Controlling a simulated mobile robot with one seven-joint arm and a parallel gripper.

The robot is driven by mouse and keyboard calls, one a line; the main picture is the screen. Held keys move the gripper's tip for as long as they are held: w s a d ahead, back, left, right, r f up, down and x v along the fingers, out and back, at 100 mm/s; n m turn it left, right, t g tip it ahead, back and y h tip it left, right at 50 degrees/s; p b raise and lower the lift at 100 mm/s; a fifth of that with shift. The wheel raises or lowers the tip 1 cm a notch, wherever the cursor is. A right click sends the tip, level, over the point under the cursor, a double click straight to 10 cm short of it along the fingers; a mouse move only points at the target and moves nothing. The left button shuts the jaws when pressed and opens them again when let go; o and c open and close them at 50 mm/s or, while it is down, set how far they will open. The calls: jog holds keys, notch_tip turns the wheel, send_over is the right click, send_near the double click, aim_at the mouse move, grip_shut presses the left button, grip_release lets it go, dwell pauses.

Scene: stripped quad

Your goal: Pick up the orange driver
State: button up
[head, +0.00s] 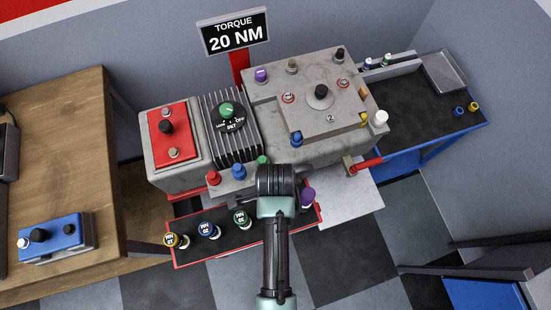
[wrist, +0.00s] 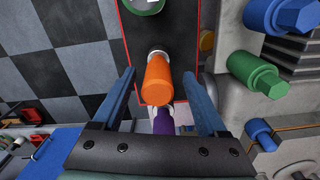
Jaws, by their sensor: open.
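The orange driver (wrist: 158,82) stands out from the dark tool tray (wrist: 178,30) in the wrist view, with a pale tip at its far end. My gripper (wrist: 159,72) is open, with one blue finger on each side of the orange driver and a visible gap to each. In the head view my wrist (head: 277,182) covers the tray's middle right and hides the orange driver and my fingers.
The red-edged tray (head: 213,257) also holds yellow (head: 176,240), blue (head: 208,230), green (head: 242,218) and purple (head: 308,197) drivers. The purple one (wrist: 163,122) is close behind the orange one. A grey engine block (head: 272,130) stands behind the tray.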

jog(key=shift+s+f, duration=0.15)
jog(key=shift+f, duration=1.85)
grip_shut()
